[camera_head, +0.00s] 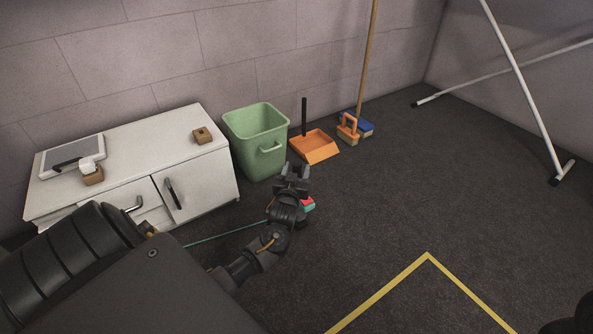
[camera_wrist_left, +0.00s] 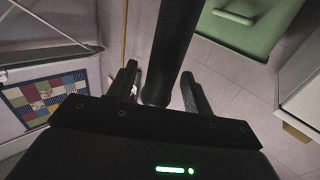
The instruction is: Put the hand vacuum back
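My left gripper (camera_head: 292,172) is above the dark floor, in front of the green bucket. Its two fingers are apart, and they also show in the left wrist view (camera_wrist_left: 160,90). There a thick black cylinder (camera_wrist_left: 172,45) shows between the fingers with gaps at both sides; I cannot tell what it is. A small red and teal thing (camera_head: 308,204) shows beside my left wrist, partly hidden by it. I cannot make out the hand vacuum for certain. A white thing (camera_head: 87,167) sits by a wooden block on the cabinet, too small to identify.
A white cabinet (camera_head: 150,150) stands at the left wall, with a tray (camera_head: 92,145) and another wooden block (camera_head: 202,135) on top. Beside it are the green bucket (camera_head: 245,150), an orange dustpan (camera_head: 316,148) and brushes (camera_head: 350,129). Floor at right is clear before a white-legged rack (camera_head: 522,85).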

